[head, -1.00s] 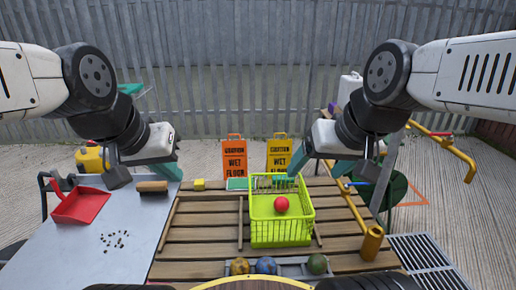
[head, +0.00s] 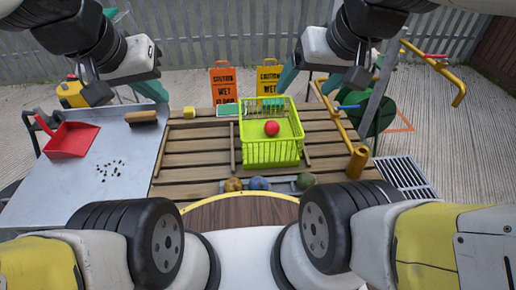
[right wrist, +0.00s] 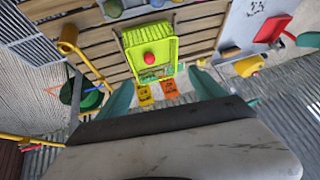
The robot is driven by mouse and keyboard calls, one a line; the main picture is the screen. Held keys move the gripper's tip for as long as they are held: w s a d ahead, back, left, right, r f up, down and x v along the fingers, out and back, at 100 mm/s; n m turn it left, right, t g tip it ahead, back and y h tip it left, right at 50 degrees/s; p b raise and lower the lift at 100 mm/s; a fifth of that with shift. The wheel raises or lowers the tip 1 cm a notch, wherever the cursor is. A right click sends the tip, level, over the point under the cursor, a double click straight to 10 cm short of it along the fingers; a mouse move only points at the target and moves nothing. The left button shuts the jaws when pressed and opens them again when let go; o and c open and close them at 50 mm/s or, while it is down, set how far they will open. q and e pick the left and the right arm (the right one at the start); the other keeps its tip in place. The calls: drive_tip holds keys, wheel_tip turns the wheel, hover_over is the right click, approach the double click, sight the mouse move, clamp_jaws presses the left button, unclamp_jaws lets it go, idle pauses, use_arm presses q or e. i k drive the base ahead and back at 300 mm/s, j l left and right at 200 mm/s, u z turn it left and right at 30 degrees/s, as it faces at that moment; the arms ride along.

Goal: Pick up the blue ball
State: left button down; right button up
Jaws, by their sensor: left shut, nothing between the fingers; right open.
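The blue ball (head: 259,183) lies in a grey rack at the near edge of the slatted wooden table, between a yellowish-brown ball (head: 233,185) and a green ball (head: 306,180). It also shows at the top edge of the right wrist view (right wrist: 157,3). My left gripper (head: 150,88) is shut and empty, above the far side of the grey table at the left. My right gripper (right wrist: 162,92) is open and empty. It hangs beyond the lime basket, well away from the blue ball.
The lime basket (head: 272,154) holds a red ball (head: 271,128) and stands just beyond the rack. A red dustpan (head: 70,140) and a brush (head: 141,118) lie on the grey table (head: 60,190). Wet-floor signs (head: 223,85) stand behind. A yellow post (head: 357,162) rises at the right.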

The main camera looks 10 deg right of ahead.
sight(257, 183)
drive_tip(key=z, duration=1.6)
drive_tip(key=k+j+z, duration=0.15)
drive_tip(key=k+j, duration=0.4)
drive_tip(key=j, duration=0.15)
